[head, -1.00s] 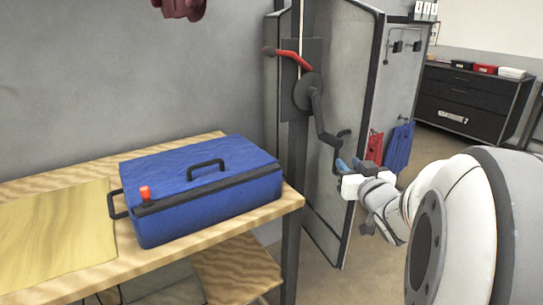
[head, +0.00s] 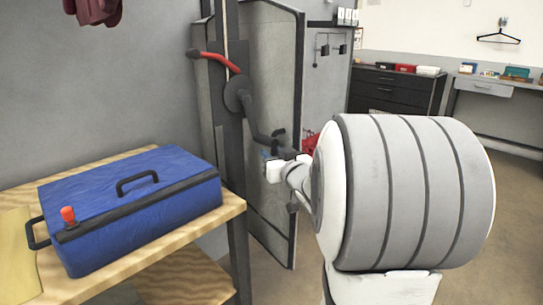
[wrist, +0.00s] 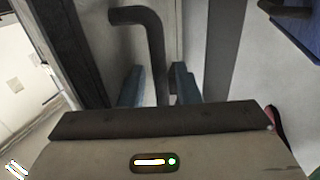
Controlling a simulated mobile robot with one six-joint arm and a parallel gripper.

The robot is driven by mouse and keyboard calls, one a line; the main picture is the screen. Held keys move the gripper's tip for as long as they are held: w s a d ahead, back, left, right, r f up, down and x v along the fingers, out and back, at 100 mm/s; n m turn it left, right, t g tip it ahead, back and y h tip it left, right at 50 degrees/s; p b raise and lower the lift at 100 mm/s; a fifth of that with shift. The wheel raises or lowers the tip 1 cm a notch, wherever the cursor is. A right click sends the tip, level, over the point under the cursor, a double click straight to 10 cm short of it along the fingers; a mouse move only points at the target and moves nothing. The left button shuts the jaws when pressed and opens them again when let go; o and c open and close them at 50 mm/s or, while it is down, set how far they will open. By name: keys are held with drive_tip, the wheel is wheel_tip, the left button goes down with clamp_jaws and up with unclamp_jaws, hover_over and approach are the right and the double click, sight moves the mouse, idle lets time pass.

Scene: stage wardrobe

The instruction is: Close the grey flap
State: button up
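The grey flap (head: 268,70) is a tall panel with a dark rim, standing upright behind a dark post in the head view. A dark bent handle (wrist: 152,45) stands out before a pale grey surface in the wrist view. My gripper (wrist: 158,88) has its two blue-grey fingers apart, one on each side of the handle's bar. A gap shows on the left of the bar; the right finger is close to it, and contact is unclear. In the head view my gripper (head: 270,155) is beside the flap, its fingertips small and partly hidden.
A dark post (head: 233,150) with a red-ended crank (head: 210,56) stands left of my gripper. A blue case (head: 130,205) lies on a wooden table (head: 190,230) at the left. A dark drawer cabinet (head: 395,88) stands behind. Open floor shows at the right.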

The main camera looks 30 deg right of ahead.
drive_tip(key=shift+c, duration=0.3)
clamp_jaws()
